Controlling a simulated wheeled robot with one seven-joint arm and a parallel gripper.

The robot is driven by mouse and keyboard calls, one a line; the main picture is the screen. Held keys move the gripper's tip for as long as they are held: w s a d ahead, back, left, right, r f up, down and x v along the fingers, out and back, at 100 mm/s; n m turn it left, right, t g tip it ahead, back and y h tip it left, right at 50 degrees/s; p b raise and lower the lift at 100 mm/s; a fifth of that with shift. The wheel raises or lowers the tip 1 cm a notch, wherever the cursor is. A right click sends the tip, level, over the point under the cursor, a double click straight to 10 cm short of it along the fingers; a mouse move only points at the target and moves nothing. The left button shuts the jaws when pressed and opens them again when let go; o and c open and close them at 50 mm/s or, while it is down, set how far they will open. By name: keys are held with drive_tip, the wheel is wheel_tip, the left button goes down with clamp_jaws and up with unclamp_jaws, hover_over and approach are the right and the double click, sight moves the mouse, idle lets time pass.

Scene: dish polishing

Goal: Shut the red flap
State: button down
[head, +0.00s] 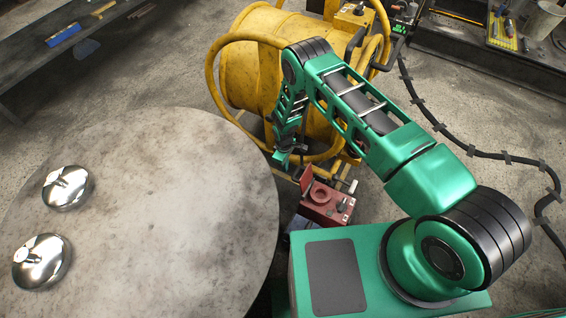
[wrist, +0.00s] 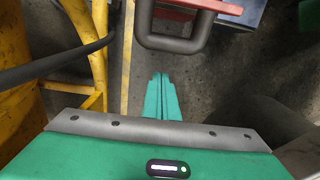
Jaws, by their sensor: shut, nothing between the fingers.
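The red flap (head: 306,179) stands raised at the left back edge of a small red box (head: 325,212) in the head view. The box has a round ring and small dark parts on top. My gripper (head: 281,160) hangs above and left of the flap, apart from it, pointing down. In the wrist view my green fingers (wrist: 162,97) are together with nothing between them. A red edge (wrist: 205,4) shows at the top of that view, with a dark rounded handle (wrist: 174,43) below it; I cannot tell whether this red edge is the flap.
A round grey table (head: 150,220) with two shiny metal domes (head: 67,187) (head: 42,261) stands left. A yellow drum machine (head: 265,70) with a hoop frame is close behind my gripper. A black cable (head: 460,150) runs along the floor at right.

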drive_tip(key=shift+s+d+r, duration=0.4)
drive_tip(key=shift+d, duration=0.3)
drive_tip(key=shift+s+d+r, duration=0.35)
drive_tip(key=shift+d+r, duration=0.05)
drive_tip(key=shift+d, duration=0.3)
drive_tip(key=shift+a, duration=0.1)
